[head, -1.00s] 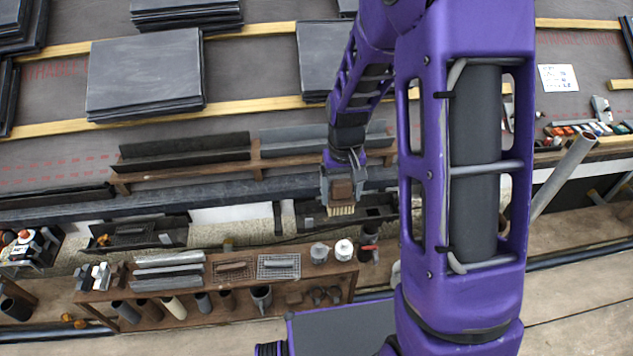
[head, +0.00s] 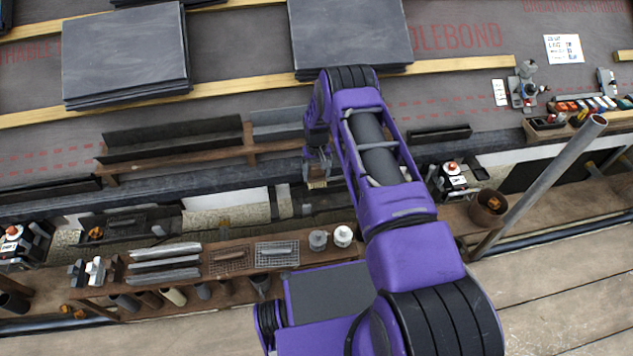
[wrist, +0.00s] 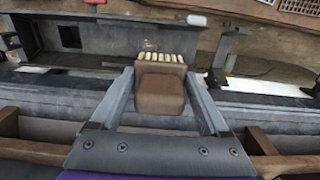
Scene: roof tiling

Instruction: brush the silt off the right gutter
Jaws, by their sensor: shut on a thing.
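My gripper (head: 318,172) is shut on a brush (wrist: 160,95), which has a brown block handle and a row of pale bristles (wrist: 160,57). In the wrist view the brush sits between the two grey fingers, bristles pointing away from my palm. The dark right gutter (wrist: 105,45) shows beyond and to the left of the bristles in that view. In the head view a part of the right gutter (head: 345,198) shows beside the gripper; my arm hides much of it. I cannot tell whether the bristles touch the gutter, and silt is not clearly visible.
A wooden bench (head: 222,264) below the gutters holds wire mesh pieces (head: 277,252), grey pieces and a white-topped jar (head: 343,235). Another gutter (head: 130,226) lies left. A brown bucket (head: 487,207) and slanted pole (head: 545,180) stand right. Slate stacks (head: 125,55) lie on the roof.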

